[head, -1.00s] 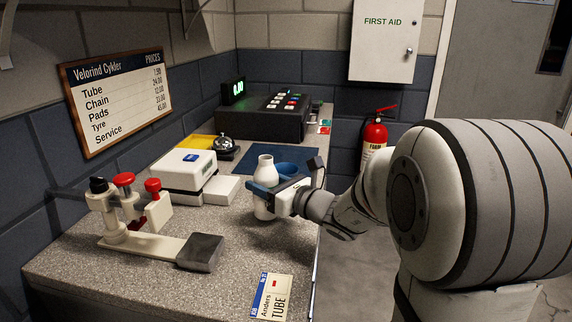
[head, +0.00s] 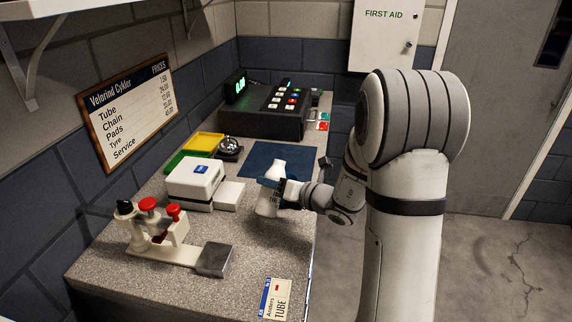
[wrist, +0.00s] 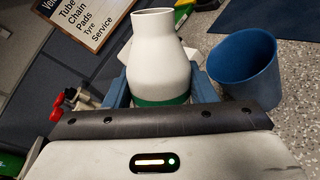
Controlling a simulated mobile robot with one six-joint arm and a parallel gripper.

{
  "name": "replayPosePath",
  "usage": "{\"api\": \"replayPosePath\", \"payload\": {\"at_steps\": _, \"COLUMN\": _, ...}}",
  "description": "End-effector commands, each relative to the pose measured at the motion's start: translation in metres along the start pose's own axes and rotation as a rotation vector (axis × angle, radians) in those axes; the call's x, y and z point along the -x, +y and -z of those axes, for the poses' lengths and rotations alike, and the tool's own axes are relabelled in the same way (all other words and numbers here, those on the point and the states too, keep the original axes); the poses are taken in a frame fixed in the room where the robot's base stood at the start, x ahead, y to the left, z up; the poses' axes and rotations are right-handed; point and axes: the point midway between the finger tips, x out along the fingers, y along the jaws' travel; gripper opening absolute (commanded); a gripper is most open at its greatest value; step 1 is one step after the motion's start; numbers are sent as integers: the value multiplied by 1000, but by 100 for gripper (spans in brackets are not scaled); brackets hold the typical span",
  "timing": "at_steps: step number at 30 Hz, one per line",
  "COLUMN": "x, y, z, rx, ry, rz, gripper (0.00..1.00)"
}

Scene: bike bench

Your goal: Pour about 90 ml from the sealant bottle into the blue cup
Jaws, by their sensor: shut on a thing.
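The white sealant bottle (head: 267,206) has a green band, which shows in the wrist view (wrist: 162,101). My gripper (head: 268,184) is shut around the bottle's body, with blue fingers on both sides. In the head view the bottle leans, its neck to the right of its base. The wrist view shows its narrow neck and no stream from it. The blue cup (wrist: 246,72) stands upright on the speckled counter, just right of the bottle in the wrist view and apart from it. Its bottom is hidden. In the head view I cannot make the cup out clearly.
A blue mat (head: 276,158) lies behind the bottle. A white boxy device (head: 195,182) stands left, with yellow (head: 205,142) and green trays behind. A red-knobbed clamp tool (head: 160,240) is front left. A cash register (head: 270,112) stands at the back.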

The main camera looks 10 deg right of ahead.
Motion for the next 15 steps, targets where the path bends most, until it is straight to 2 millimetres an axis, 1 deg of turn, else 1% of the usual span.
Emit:
{"api": "replayPosePath", "payload": {"at_steps": 1, "x": 2, "y": 7, "z": -8, "rx": -30, "ry": 9, "rz": 0, "gripper": 23}}
{"api": "replayPosePath", "payload": {"at_steps": 6, "x": 3, "y": 10, "z": -12, "rx": -138, "ry": 37, "rz": 1, "gripper": 23}}
{"api": "replayPosePath", "payload": {"at_steps": 7, "x": 2, "y": 5, "z": -4, "rx": -157, "ry": 43, "rz": 1, "gripper": 23}}
{"api": "replayPosePath", "payload": {"at_steps": 9, "x": 0, "y": 1, "z": 3, "rx": -201, "ry": 54, "rz": 1, "gripper": 23}}
{"api": "replayPosePath", "payload": {"at_steps": 13, "x": 0, "y": -3, "z": 12, "rx": -282, "ry": 76, "rz": 2, "gripper": 23}}
{"api": "replayPosePath", "payload": {"at_steps": 15, "x": 0, "y": -1, "z": 10, "rx": -325, "ry": 87, "rz": 1, "gripper": 23}}
